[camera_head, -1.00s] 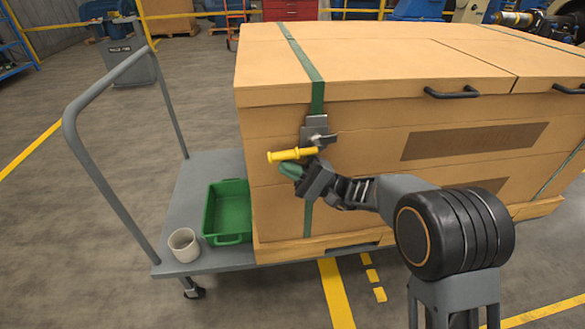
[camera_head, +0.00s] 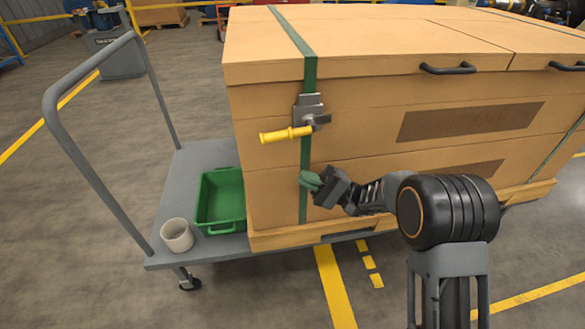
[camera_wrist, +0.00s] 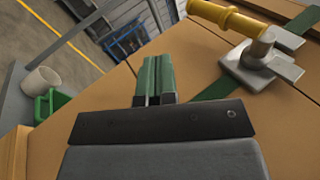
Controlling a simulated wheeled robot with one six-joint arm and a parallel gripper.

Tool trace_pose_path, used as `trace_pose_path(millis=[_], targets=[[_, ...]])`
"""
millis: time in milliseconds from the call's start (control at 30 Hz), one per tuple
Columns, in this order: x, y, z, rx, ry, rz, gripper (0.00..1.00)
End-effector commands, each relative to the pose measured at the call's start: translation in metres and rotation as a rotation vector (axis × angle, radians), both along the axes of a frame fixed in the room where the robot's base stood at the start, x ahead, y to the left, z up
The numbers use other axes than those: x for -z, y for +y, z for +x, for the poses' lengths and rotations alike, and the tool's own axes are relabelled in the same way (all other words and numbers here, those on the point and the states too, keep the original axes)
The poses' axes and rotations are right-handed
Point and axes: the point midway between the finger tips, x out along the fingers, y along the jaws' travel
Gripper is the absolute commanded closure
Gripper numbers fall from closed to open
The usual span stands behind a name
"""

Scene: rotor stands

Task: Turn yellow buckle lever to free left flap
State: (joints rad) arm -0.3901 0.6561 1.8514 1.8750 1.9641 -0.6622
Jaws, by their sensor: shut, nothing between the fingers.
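The yellow buckle lever (camera_head: 286,135) sticks out to the left from its grey metal buckle (camera_head: 310,110) on the crate's front face. A green strap (camera_head: 308,70) runs over the lid and down through the buckle. The left flap (camera_head: 265,62) lies flat and closed under the strap. My gripper (camera_head: 311,181) is shut and empty, below the lever and apart from it, in front of the lower strap. In the wrist view, my green fingertips (camera_wrist: 155,75) are together, and the lever (camera_wrist: 228,18) shows at upper right beside the buckle (camera_wrist: 262,62).
The wooden crate (camera_head: 360,110) stands on a grey cart (camera_head: 190,160) with a tall handle (camera_head: 95,170) at left. A green bin (camera_head: 221,222) and a white cup (camera_head: 177,235) stand on the cart's left end. Black handles (camera_head: 449,69) stick out from the crate's front.

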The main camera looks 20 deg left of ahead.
Motion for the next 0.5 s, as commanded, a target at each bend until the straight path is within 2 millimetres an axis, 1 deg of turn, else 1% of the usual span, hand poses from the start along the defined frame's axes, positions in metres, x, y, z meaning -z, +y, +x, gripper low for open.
trace_pose_path(millis=[100, 200, 500], targets=[[0.010, -0.010, 0.005, 0.002, 0.001, -0.001, 1.00], [0.015, -0.016, 0.006, 0.001, 0.002, 0.000, 1.00], [0.019, -0.021, 0.008, 0.000, 0.000, 0.000, 1.00]])
